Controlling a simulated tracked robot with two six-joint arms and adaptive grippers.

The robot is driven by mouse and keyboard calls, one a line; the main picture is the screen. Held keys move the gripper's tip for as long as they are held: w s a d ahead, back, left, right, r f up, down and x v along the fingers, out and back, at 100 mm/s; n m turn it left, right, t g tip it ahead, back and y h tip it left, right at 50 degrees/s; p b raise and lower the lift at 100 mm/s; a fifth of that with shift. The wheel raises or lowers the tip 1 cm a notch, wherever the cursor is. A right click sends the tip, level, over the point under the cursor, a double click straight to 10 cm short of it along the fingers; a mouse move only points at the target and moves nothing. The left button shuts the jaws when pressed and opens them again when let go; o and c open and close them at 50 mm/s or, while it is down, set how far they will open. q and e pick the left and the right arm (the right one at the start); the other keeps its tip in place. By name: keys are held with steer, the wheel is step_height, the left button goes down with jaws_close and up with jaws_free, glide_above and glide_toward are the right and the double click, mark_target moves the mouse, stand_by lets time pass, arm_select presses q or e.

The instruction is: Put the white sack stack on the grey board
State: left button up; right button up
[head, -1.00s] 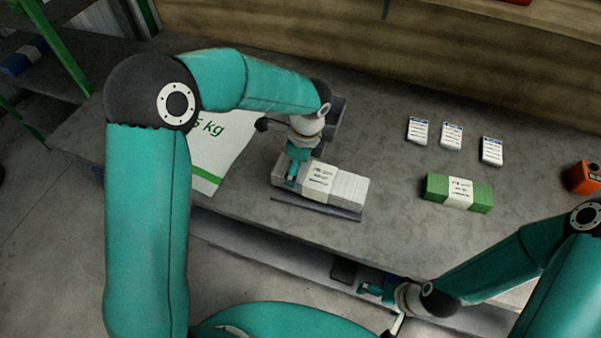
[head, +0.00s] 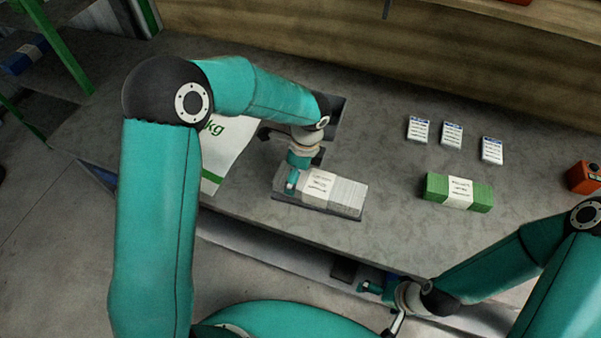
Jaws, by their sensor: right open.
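The white sack stack (head: 346,194) has a printed paper band and lies level at the middle of the table. The grey board (head: 318,210) shows as a thin dark edge along its near side; most of it is hidden under the stack. The stack is over the board and looks to be down on it, though I cannot see the contact. My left gripper (head: 292,181) is at the stack's left end, with a finger against its side, and looks shut on it. My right gripper (head: 372,289) is open and empty, apart from the stack, by the table's near edge.
A green banded stack (head: 459,192) lies to the right, with three small labelled cards (head: 451,134) behind it. An orange box (head: 584,177) is at the right edge. A white printed sack (head: 225,145) lies left, partly behind my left arm. A wooden wall (head: 430,60) closes the back.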

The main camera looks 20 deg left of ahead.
arm_select(q)
step_height(320, 180, up, 12)
steer(key=d, duration=0.1)
steer(key=shift+w+d+b, duration=0.15)
steer(key=shift+d+b, duration=0.1)
steer(key=shift+b, duration=0.15)
steer(key=shift+f, duration=0.1)
